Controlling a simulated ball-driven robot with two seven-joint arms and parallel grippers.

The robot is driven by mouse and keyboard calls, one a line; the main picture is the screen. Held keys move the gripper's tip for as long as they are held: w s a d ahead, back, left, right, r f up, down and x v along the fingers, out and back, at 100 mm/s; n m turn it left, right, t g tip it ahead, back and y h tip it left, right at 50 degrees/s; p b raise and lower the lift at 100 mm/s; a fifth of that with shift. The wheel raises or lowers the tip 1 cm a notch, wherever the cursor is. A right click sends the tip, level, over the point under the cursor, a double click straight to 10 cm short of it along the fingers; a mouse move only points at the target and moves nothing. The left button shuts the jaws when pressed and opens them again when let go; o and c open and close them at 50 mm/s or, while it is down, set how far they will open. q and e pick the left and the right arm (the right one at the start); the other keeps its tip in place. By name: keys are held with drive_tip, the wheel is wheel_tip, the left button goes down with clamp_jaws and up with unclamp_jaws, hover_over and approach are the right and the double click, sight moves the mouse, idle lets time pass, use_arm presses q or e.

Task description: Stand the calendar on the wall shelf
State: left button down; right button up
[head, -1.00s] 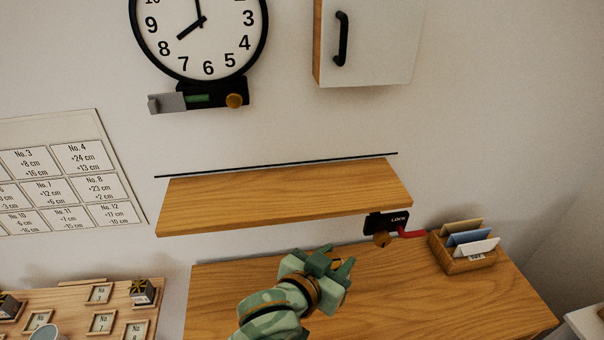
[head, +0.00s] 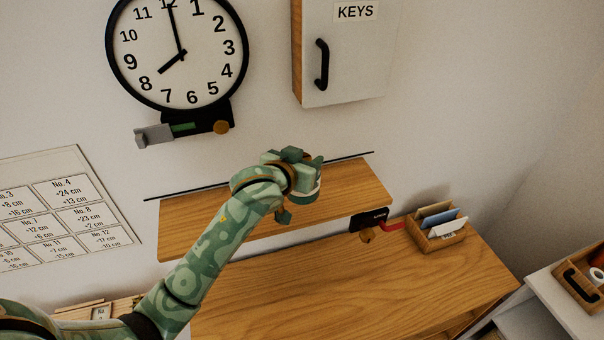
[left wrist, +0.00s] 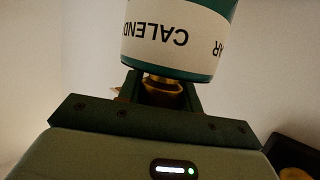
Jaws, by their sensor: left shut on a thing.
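My left gripper (head: 304,180) is shut on the calendar; in the left wrist view the calendar (left wrist: 172,40) is a rounded white and teal thing with its lettering upside down there. In the head view the hand and arm hide most of it. The wall shelf (head: 353,192) is a wooden board on the wall, and the gripper appears in front of its middle or over it. I cannot tell whether the calendar touches the shelf. The visible top of the shelf is bare. My right gripper is not in view.
A black piece with a red lever (head: 372,220) sits by the shelf's right underside. A wooden desk (head: 330,285) below bears a card box (head: 438,240) at right. A clock (head: 178,55) and a key cabinet (head: 345,60) hang above.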

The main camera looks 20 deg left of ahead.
sight(295, 197)
use_arm(q)
drive_tip(key=shift+w+a+f, duration=0.25)
drive_tip(key=shift+w+f, duration=0.2)
drive_tip(key=shift+f, duration=0.75)
drive_tip(key=shift+w+a+f, duration=0.25)
drive_tip(key=shift+w+f, duration=0.25)
drive_tip(key=shift+f, duration=0.65)
drive_tip(key=shift+w+a+f, duration=0.25)
drive_tip(key=shift+w+f, duration=0.2)
drive_tip(key=shift+f, duration=0.75)
drive_tip(key=shift+f+b, duration=0.1)
drive_tip(key=shift+b, duration=0.2)
drive_tip(key=c, duration=0.9)
unclamp_jaws()
drive_tip(key=shift+c, duration=0.2)
drive_tip(key=v, duration=1.2)
drive_tip(key=shift+s, duration=0.1)
